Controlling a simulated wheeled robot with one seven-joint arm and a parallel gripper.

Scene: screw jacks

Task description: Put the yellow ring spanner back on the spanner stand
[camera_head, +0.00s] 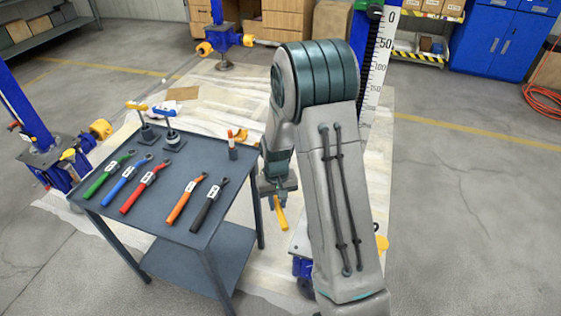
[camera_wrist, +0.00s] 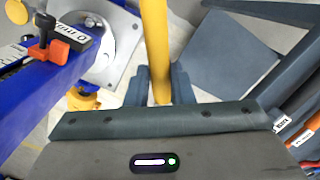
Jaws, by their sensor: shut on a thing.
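The yellow ring spanner (camera_head: 281,214) hangs from my gripper (camera_head: 277,190), right of the dark table and clear of its edge. In the wrist view the yellow handle (camera_wrist: 155,45) runs up between the two fingers (camera_wrist: 160,88), which are shut on it. Its ring end cannot be made out. The dark stand table (camera_head: 208,168) carries green (camera_head: 108,175), blue (camera_head: 125,181), red (camera_head: 143,188), orange (camera_head: 186,200) and black (camera_head: 209,204) spanners side by side. A wider bare gap lies between the red and orange ones.
A blue jack (camera_head: 60,165) is at the left, another (camera_head: 222,40) behind. A blue beam (camera_wrist: 50,95) is close left in the wrist view.

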